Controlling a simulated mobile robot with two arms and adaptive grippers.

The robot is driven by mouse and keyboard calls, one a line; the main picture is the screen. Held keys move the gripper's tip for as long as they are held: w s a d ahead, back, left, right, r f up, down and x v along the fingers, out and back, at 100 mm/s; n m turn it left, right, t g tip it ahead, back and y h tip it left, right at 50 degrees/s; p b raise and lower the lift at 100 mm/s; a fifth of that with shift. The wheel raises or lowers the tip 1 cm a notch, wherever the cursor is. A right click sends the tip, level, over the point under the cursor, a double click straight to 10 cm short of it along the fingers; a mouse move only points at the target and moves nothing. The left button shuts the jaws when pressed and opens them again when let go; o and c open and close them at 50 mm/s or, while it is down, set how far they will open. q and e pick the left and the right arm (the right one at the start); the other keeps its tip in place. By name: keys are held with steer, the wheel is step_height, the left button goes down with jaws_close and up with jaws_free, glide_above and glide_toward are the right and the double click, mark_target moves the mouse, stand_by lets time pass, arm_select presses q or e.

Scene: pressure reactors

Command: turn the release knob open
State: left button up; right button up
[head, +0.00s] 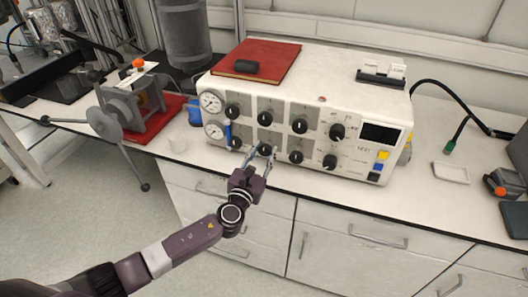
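The white control unit (300,80) stands on the bench with two rows of black knobs on its front panel. My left gripper (262,154) is in front of the panel, with its fingers spread on either side of a lower-row knob (265,148), second from the left. I cannot tell whether the fingers touch this knob. The fingers partly cover the panel around it. No label that I can read shows which knob is the release knob. My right gripper is not in view.
Two round gauges, an upper one (211,102) and a lower one (214,130), sit at the panel's left end. A red book (270,58) lies on top of the unit. A hand-wheel device (115,115) stands to the left. The floor in front of the drawers is clear.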

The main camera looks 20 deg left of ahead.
arm_select(q)
steer(key=c, duration=0.5)
